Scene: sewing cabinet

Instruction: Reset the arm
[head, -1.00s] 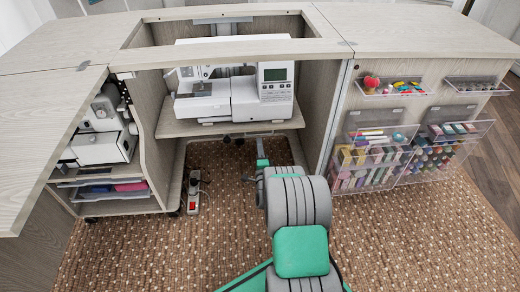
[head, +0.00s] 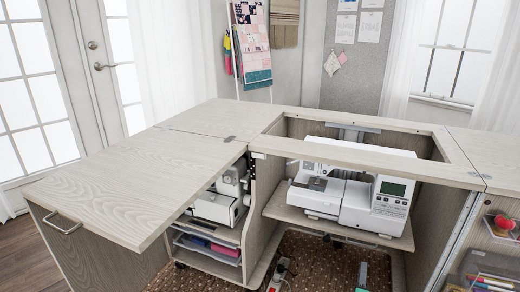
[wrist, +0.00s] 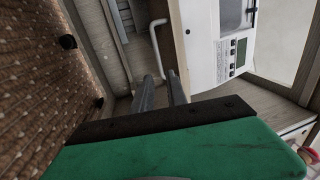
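My gripper (wrist: 160,78) shows in the wrist view as two grey fingers with a gap between them, and nothing is held in it. Its green and black body fills the bottom of that view. The fingers point into the sewing cabinet, towards the white sewing machine (wrist: 210,45). In the head view the sewing machine (head: 345,200) sits on a shelf in the cabinet opening. Only a small green part of my arm shows at the bottom edge of the head view; the rest is out of frame.
The cabinet's left leaf (head: 130,190) stretches out towards the left front. A serger (head: 220,203) stands in the side bay above shelves with coloured items. A power strip (head: 278,275) lies on the carpet. Clear storage bins (head: 490,268) hang at right.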

